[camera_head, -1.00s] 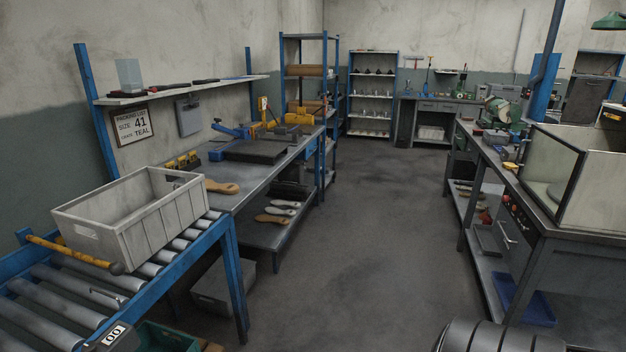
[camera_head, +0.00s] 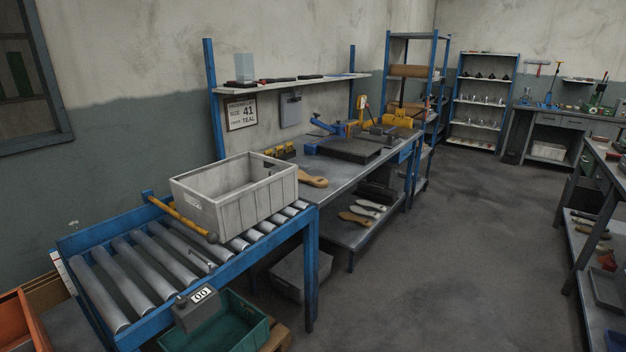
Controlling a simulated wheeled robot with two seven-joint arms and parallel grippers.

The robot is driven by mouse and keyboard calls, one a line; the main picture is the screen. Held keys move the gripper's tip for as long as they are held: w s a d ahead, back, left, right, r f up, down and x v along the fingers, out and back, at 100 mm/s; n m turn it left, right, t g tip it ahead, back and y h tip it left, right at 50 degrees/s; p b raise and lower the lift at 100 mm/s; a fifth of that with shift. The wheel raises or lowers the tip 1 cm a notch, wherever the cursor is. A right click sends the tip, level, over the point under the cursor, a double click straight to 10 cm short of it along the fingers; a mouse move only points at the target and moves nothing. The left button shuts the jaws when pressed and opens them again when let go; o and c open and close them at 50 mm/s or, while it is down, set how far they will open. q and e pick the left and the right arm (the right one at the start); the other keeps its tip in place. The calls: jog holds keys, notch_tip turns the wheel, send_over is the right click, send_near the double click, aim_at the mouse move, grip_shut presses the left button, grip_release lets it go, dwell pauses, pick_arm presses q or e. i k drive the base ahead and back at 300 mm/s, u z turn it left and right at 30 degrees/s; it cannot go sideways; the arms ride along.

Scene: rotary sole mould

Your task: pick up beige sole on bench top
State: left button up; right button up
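The beige sole (camera_head: 313,181) lies flat on the grey bench top (camera_head: 345,180), near its front left corner. It is just right of the grey crate on the roller conveyor, which may hide its left end. More soles (camera_head: 356,218) in tan and off-white lie on the shelf under the bench. Neither of my grippers shows in this view.
The grey crate (camera_head: 238,218) stands on the roller conveyor (camera_head: 130,275) left of the bench. A green bin (camera_head: 232,325) and a grey box (camera_head: 300,272) are low down. A dark plate (camera_head: 348,150) and blue and yellow tools stand further back on the bench. The floor (camera_head: 450,250) at right is clear.

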aim_at(318, 182)
jog(key=z, duration=0.6)
jog(key=i, duration=1.1)
jog(key=z, duration=0.45)
jog(key=i, duration=0.9)
jog(key=u, duration=1.15)
jog(key=i, duration=0.9)
jog(key=u, duration=0.9)
